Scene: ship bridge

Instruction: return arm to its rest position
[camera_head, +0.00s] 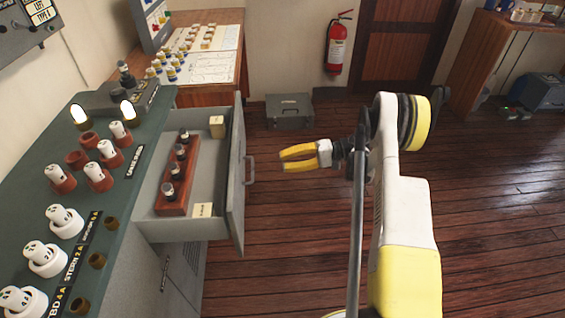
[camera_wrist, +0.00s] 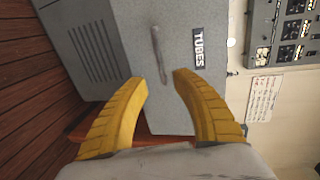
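My arm (camera_head: 405,215) is white and yellow and stands at the right of the open drawer in the head view. My gripper (camera_head: 284,160) has yellow fingers, points left, and is empty with its fingers apart. It hangs in the air over the floor, to the right of the drawer's handle (camera_head: 249,170) and apart from it. In the wrist view my gripper (camera_wrist: 161,80) also shows open, with nothing between the fingers. Beyond it is a grey front with a handle (camera_wrist: 158,55) and a label reading "TUBES" (camera_wrist: 199,50).
The open grey drawer (camera_head: 237,185) sticks out from the green-topped console (camera_head: 105,215) and holds a red-brown rack (camera_head: 176,195) with several dark-based tubes. A grey case (camera_head: 289,112) lies on the floor behind my gripper. A fire extinguisher (camera_head: 337,48) hangs on the wall.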

